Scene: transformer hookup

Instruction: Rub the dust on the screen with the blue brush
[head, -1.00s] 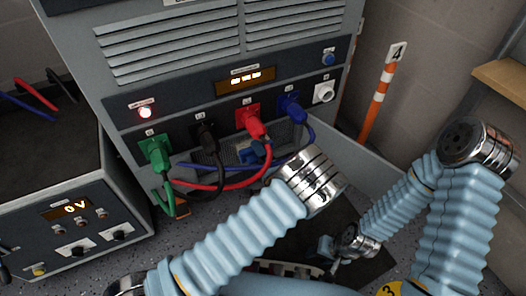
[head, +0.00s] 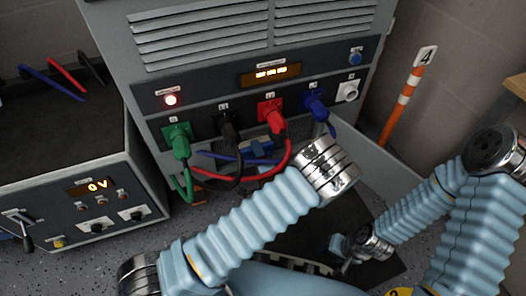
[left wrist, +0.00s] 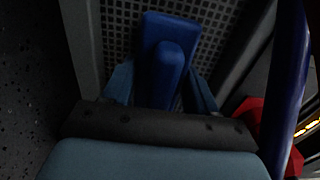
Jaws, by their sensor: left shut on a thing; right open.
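The blue brush (left wrist: 165,60) is held between the fingers of my left gripper (left wrist: 163,92) in the left wrist view. Behind it is the grey mesh screen (left wrist: 215,30); I cannot tell whether the brush touches it. In the head view my left gripper (head: 258,149) is low on the cabinet, partly hidden by cables and my left arm. No dust on the screen can be made out. My right gripper (head: 342,246) is open and empty, low over the dark mat.
Green (head: 177,139), black (head: 229,126), red (head: 271,114) and blue (head: 315,104) plugs sit in the cabinet front. Their cables hang around my left gripper. A box reading 0 V (head: 88,187) stands left. An orange-white post (head: 402,98) stands right.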

